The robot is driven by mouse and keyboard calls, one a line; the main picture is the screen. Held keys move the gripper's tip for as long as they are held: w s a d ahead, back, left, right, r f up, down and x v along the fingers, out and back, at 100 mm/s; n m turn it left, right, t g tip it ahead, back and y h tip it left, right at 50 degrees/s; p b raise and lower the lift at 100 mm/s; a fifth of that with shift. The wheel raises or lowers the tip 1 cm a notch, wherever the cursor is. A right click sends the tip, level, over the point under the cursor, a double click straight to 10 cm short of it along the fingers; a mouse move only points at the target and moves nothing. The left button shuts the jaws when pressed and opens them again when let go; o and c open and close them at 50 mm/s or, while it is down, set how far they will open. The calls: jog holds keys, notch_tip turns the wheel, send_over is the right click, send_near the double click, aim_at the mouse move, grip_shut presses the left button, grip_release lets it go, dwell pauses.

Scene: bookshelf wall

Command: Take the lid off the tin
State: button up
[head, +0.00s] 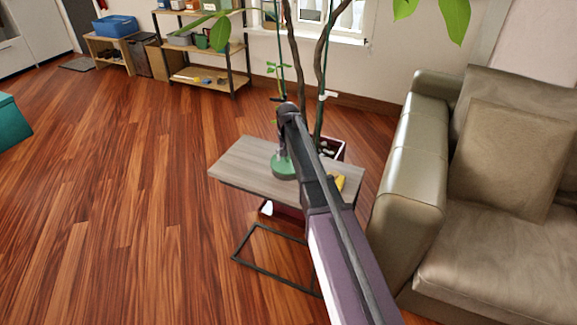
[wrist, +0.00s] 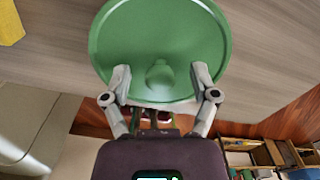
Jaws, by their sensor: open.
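The round green lid (wrist: 160,35) with a small green knob (wrist: 159,76) fills the upper middle of the wrist view. A pale rim shows along its lower edge; the tin's body beneath is mostly hidden. In the head view the green lid (head: 284,172) is on the grey side table (head: 240,163), partly covered by my arm. My gripper (wrist: 160,74) is open and empty over the lid, with one finger on each side of the knob in the picture. The fingers look apart from the knob; their height above the lid cannot be told.
A yellow thing (head: 340,182) lies on the table right of the lid; it shows in the wrist view (wrist: 10,24). A potted plant (head: 332,148) stands behind the table. A beige sofa (head: 413,165) is close on the right.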

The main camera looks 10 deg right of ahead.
jog(key=shift+f, duration=0.1)
dwell(0.5)
jog(key=c, duration=1.1)
